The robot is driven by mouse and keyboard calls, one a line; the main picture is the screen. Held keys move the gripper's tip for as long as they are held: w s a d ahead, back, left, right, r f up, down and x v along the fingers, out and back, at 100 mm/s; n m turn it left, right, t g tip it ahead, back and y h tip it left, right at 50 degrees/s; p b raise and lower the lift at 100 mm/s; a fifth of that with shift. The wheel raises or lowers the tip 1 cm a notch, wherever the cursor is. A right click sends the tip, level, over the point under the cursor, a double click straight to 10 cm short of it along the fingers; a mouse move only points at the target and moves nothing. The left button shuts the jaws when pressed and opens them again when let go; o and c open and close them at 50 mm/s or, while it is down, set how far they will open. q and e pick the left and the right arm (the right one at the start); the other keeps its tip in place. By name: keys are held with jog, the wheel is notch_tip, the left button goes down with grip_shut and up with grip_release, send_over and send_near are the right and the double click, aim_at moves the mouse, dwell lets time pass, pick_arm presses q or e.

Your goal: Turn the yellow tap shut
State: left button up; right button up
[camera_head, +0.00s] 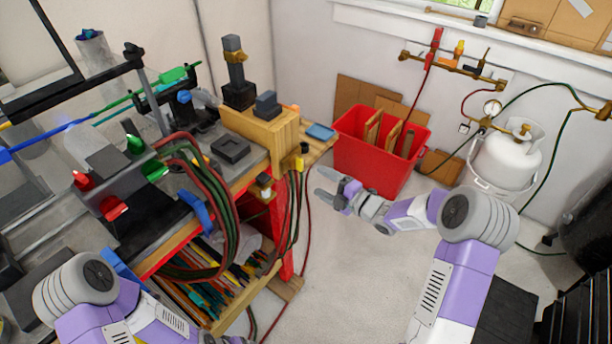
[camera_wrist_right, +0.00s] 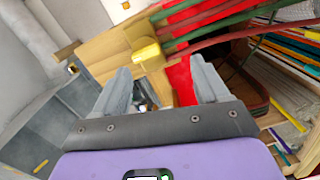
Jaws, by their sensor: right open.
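The yellow tap (camera_head: 299,164) sits at the end of the wooden workbench, where red and green hoses hang down. In the right wrist view the yellow tap handle (camera_wrist_right: 147,52) shows ahead, between and beyond the fingers. My right gripper (camera_head: 322,184) is open, just right of the tap and a little lower in the head view; its fingers also show in the wrist view (camera_wrist_right: 160,78). A gap remains between the fingers and the tap, and nothing is held. My left arm comes in at the lower left, but its gripper is outside the picture.
The bench (camera_head: 262,165) carries dark blocks, clamps and colored knobs. Hoses (camera_head: 222,200) loop over its front edge. A red bin (camera_head: 386,155) stands behind my right gripper, and a white gas cylinder (camera_head: 505,160) stands at right. The floor (camera_head: 345,265) in front is clear.

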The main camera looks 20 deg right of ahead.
aim_at(302, 166)
jog(key=w+a+n, duration=0.1)
jog(key=w, duration=0.1)
jog(key=w+a+r+n, duration=0.1)
jog(key=w, duration=0.1)
jog(key=w+a+r+n+y+b, duration=0.1)
jog(key=a, duration=0.1)
jog(key=shift+w, duration=0.4)
jog(key=shift+d, duration=0.1)
jog(key=shift+c, duration=0.3)
jog(key=c, duration=1)
